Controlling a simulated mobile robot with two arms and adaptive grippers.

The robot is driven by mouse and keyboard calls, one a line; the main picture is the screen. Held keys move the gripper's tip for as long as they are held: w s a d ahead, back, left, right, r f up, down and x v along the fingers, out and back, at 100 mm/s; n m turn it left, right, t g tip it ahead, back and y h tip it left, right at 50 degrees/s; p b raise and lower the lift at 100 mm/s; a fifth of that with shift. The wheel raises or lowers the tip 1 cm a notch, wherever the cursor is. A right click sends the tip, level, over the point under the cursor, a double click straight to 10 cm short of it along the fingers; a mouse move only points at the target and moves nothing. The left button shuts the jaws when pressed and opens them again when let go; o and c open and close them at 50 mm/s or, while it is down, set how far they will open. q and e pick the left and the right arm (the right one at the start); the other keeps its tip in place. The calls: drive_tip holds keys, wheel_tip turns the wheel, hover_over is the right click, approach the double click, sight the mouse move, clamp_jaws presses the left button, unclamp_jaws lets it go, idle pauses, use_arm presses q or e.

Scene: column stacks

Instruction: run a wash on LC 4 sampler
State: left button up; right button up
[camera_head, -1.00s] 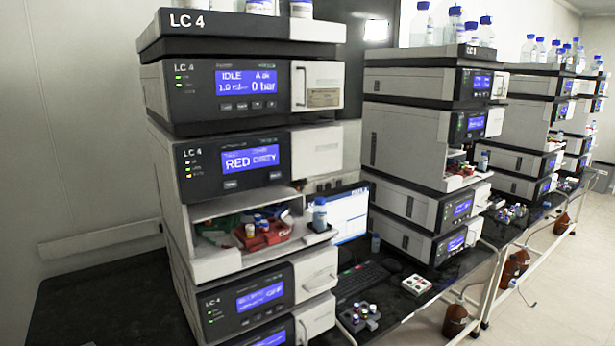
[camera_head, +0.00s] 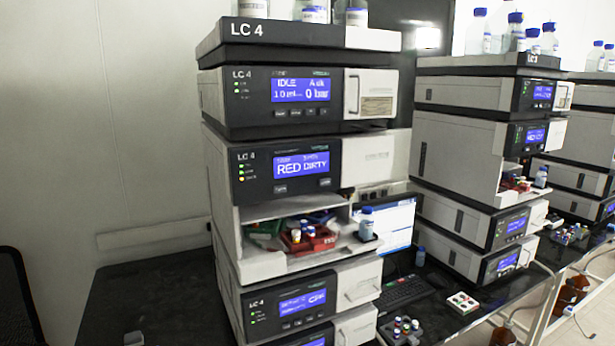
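The LC 4 stack (camera_head: 302,33) stands on a dark bench, labelled LC 4 on its top tray. Two small buttons sit under that screen. The sampler's compartment is open, with a red vial tray (camera_head: 311,241) holding vials, and green and blue items behind it. A blue-capped bottle (camera_head: 367,226) stands at the compartment's right side. Neither gripper is in view.
A monitor (camera_head: 398,215), a keyboard (camera_head: 402,293), a dark vial rack (camera_head: 400,332) and a white vial tray (camera_head: 462,302) are right of the stack. More stacks (camera_head: 468,140) continue rightward. A dark object (camera_head: 18,300) is at the lower left edge. Bench left of the stack is mostly bare.

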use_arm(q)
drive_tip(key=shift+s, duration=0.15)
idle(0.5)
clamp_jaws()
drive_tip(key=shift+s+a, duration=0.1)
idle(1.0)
